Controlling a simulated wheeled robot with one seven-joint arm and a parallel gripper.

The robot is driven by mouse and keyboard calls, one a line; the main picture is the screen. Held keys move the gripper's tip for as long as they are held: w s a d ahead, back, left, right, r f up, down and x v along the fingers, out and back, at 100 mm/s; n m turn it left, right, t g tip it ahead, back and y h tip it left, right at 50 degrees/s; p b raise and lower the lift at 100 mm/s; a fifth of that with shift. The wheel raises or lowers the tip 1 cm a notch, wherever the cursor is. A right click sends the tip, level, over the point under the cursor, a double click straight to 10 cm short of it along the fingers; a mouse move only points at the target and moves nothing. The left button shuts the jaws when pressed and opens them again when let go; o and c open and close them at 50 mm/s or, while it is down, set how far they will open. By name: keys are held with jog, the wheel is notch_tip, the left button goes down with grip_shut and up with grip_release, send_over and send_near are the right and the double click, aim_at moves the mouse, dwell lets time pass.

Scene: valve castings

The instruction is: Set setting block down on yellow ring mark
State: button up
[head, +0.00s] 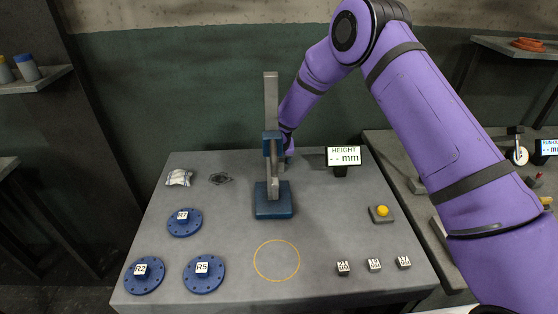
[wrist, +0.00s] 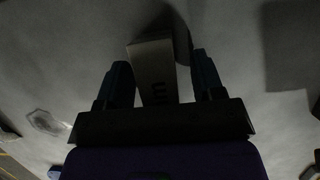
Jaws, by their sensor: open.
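The yellow ring mark (head: 277,260) is a thin empty circle at the front middle of the grey table. My gripper (wrist: 160,64) is open in the wrist view. A pale grey block (wrist: 154,72) with dark "mm" lettering, apparently the setting block, stands between its fingers, with a visible gap on the right side. Whether the left finger touches it is unclear. In the head view my arm reaches down behind the height gauge (head: 273,200), which hides the fingers and most or all of that block. The gripper is at the back of the table, far from the ring.
Blue flanges R7 (head: 184,222), R2 (head: 144,275) and R5 (head: 204,273) lie left of the ring. Several small numbered blocks (head: 374,265) sit to its right. A yellow button (head: 382,211), a height display (head: 343,157) and a white rag (head: 179,178) are also on the table (head: 325,225).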

jog(key=shift+f, duration=0.1)
jog(key=shift+c, duration=0.3)
grip_shut()
